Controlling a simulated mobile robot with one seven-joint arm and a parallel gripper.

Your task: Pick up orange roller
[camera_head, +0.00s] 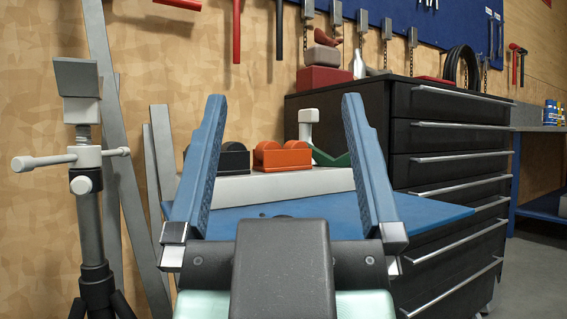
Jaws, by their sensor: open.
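The orange roller (282,156) sits on a pale grey ledge (275,184) at the back of a blue bench top. It is a low orange block with rounded ends. My gripper (284,108) is in the foreground with its two blue fingers spread wide apart. It is open and nothing is between the fingers. In the picture the roller shows between the two fingers, farther back than them. The roller's lower front meets the ledge and seems unhidden.
A black roller-like object (231,158) stands left of the orange one, and a green piece (328,158) stands right. A black drawer cabinet (440,170) is at right. A stand with a white handle (88,160) and leaning metal bars are at left. The blue bench top (435,212) looks clear.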

